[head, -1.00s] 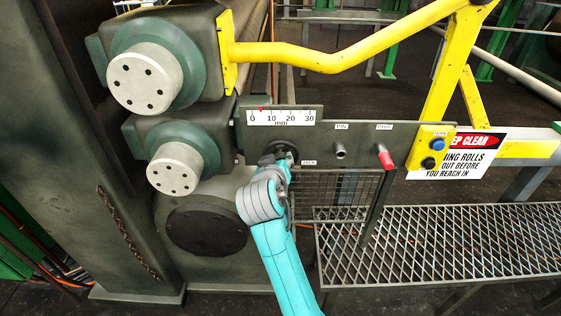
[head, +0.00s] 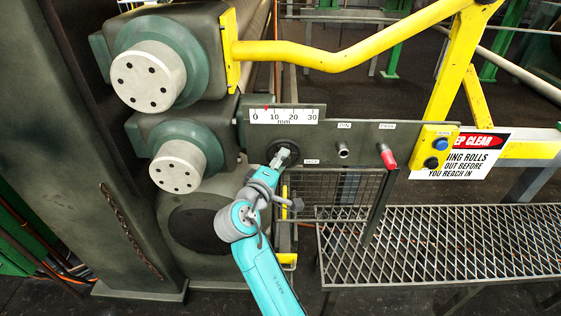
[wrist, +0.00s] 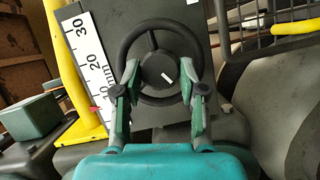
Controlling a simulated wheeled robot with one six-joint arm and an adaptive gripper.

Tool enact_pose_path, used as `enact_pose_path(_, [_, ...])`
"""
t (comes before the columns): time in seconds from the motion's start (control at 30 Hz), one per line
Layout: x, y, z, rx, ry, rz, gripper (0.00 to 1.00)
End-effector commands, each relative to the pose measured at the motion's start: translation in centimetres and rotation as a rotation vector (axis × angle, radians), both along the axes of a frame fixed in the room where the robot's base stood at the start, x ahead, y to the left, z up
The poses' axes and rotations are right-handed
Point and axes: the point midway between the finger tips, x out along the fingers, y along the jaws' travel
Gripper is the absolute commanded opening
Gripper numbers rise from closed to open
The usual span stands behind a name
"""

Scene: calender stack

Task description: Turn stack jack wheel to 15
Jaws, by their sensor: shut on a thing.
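The jack wheel (wrist: 158,62) is a dark ring with a round hub and a white mark, centred in the wrist view. In the head view the wheel (head: 297,148) is partly hidden by my gripper (head: 281,157), at the panel's lower left above the JACK label (head: 311,162). My gripper (wrist: 159,78) is shut on the wheel, with one finger at each side of its rim. The white millimetre scale (head: 284,116) runs from 0 to 30. Its red pointer (head: 266,108) stands between 0 and 10, a little past the middle. The pointer also shows in the wrist view (wrist: 95,109).
To the wheel's right are a PIN knob (head: 343,151) and a red-handled lever (head: 387,156). Two rolls with pale end caps (head: 178,167) stand at left. A yellow rail (head: 330,61) crosses above. A mesh guard (head: 345,190) and grated platform (head: 440,240) lie below right.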

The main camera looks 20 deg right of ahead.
Motion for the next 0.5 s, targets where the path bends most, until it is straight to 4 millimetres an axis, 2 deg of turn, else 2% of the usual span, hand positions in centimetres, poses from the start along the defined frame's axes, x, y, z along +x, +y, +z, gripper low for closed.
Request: enact_pose_path(0.5, [-0.02,-0.05,-0.70,-0.466,0.155,0.001,0.06])
